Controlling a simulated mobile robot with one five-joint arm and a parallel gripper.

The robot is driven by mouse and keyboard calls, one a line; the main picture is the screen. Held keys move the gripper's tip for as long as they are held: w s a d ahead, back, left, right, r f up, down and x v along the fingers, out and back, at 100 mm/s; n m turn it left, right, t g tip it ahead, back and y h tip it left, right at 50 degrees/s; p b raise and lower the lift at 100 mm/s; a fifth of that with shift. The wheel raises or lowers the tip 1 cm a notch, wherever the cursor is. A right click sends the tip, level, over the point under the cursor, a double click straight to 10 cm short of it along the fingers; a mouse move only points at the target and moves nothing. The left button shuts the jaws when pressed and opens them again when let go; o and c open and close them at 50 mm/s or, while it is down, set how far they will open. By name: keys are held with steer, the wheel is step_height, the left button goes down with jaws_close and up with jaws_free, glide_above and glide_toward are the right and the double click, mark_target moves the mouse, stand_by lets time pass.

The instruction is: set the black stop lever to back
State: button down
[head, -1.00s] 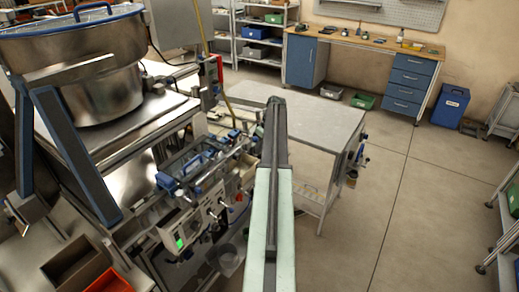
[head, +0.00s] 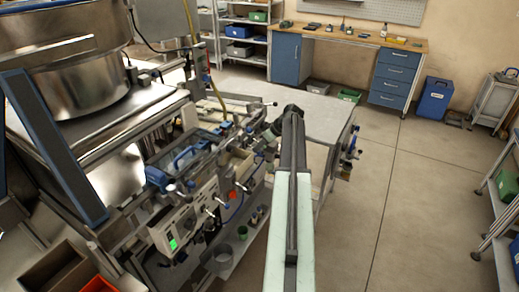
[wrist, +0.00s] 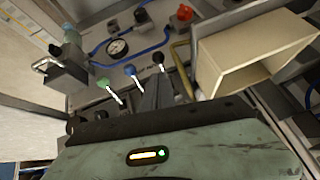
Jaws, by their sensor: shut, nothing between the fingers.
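The black stop lever (wrist: 158,58) shows in the wrist view as a black ball knob on a short pale rod, the rightmost of a row of three on a grey panel. The blue-knobbed lever (wrist: 130,70) and the green-knobbed lever (wrist: 102,84) stand to its left. My gripper (wrist: 156,82) is shut and empty, its fingertips just below the black knob in the picture; I cannot tell whether they touch it. In the head view my gripper (head: 268,135) is at the arm's far end, beside the machine. I cannot pick out the black lever there.
An open beige box (wrist: 235,65) is close to the right of the levers. A red knob (wrist: 184,13), a gauge (wrist: 117,47) and blue hoses are behind.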

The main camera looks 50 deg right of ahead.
steer(key=shift+w+a+r+p, duration=0.15)
steer(key=shift+a+r+p, duration=0.05)
steer(key=shift+r+p, duration=0.2)
steer(key=shift+w+a+r+p, duration=0.15)
steer(key=shift+r+p, duration=0.15)
steer(key=shift+r, duration=0.1)
steer(key=s+p+v, duration=0.1)
steer(key=p+v, duration=0.8)
steer(key=v, duration=0.4)
steer(key=shift+d+f+p, duration=0.35)
steer(key=shift+f, duration=0.05)
